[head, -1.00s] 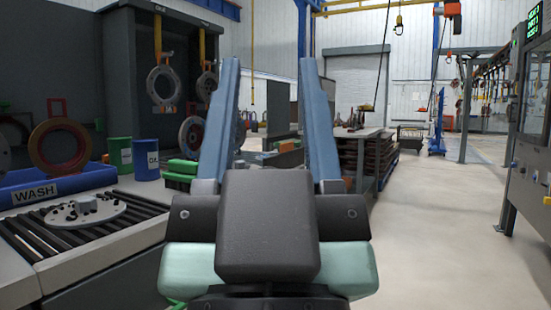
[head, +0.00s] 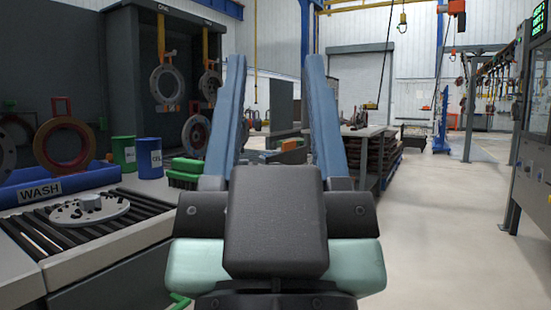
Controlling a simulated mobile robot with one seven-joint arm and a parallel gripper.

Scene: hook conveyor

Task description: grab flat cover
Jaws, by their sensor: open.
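The flat cover (head: 88,210) is a round, light grey disc with small holes and a raised hub in its middle. It lies flat on the dark roller bed at the left of the head view. My gripper (head: 276,75) is in the middle of the view with its two long blue fingers spread apart. Nothing shows between the fingers. The gripper is to the right of the cover and apart from it.
The roller conveyor (head: 25,240) with its blue WASH barrier (head: 60,186) is at left. Green (head: 124,153) and blue (head: 149,158) cans and green brushes (head: 186,173) stand behind. A control cabinet (head: 532,140) stands at right. The floor (head: 440,235) between is clear.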

